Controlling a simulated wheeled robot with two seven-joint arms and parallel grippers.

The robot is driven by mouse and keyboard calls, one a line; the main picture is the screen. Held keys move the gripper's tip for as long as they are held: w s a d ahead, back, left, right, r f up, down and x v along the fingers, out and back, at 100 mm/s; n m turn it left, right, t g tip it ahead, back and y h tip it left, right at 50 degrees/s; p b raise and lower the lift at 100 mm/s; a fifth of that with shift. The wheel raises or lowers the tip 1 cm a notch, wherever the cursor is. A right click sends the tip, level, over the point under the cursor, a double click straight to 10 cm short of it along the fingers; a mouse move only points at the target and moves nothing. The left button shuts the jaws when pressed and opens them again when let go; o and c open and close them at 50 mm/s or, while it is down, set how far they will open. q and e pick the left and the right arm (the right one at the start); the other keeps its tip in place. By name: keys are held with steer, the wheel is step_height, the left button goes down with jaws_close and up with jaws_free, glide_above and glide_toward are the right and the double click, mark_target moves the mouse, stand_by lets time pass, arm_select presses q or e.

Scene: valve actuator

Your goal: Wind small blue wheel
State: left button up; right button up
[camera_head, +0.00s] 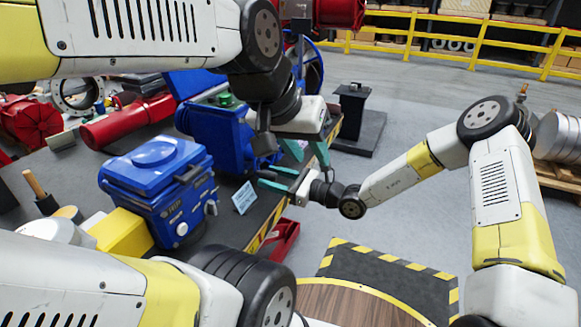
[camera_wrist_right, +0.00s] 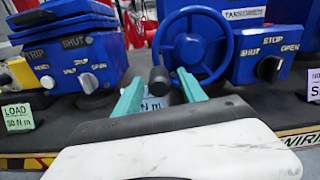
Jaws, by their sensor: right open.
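The small blue wheel (camera_wrist_right: 193,47) faces me in the right wrist view, upright, with a black handle (camera_wrist_right: 158,80) standing out at its lower left. My right gripper (camera_wrist_right: 160,95) is open, with one green finger on each side of the handle; contact cannot be told. In the head view my right gripper (camera_head: 262,178) reaches in from the right, beside the bench edge. The wheel is largely hidden there behind my left gripper. My left gripper (camera_head: 311,160) hangs above and right of it, fingers spread and empty.
A blue actuator box (camera_head: 160,180) stands left on the dark bench, with a small label card (camera_head: 244,197) beside it. A blue switch box (camera_wrist_right: 272,55) sits right of the wheel. A red tray (camera_head: 284,240) is below the bench edge.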

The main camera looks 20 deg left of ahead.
jaws_close()
stand_by(1.4)
